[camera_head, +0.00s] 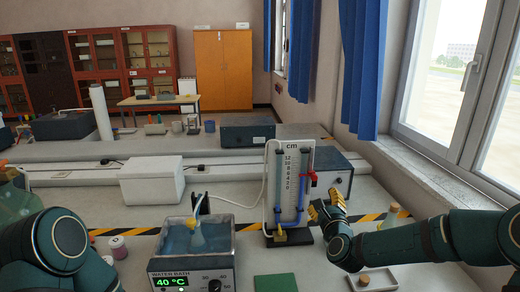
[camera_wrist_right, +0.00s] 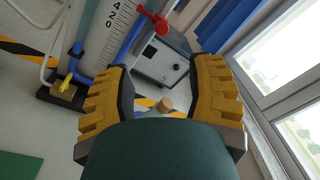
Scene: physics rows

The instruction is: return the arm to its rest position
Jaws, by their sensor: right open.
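My right gripper (camera_head: 328,207) is raised above the right side of the bench, just right of the manometer board. Its yellow-padded fingers also show in the right wrist view (camera_wrist_right: 163,82), spread apart with nothing held between them. A cork-stoppered bottle (camera_wrist_right: 165,104) shows in the gap beyond the fingers. My right arm (camera_head: 430,242) reaches in from the right edge. My left arm (camera_head: 62,245) is at the lower left of the head view, and its gripper fingers cannot be made out.
The manometer board (camera_head: 291,185) with a red clip stands close to my right gripper. A water bath (camera_head: 192,250) reading 40 °C holds a flask. A small tray (camera_head: 385,284), a green mat (camera_head: 276,283) and a white box (camera_head: 152,182) are nearby. A window is at right.

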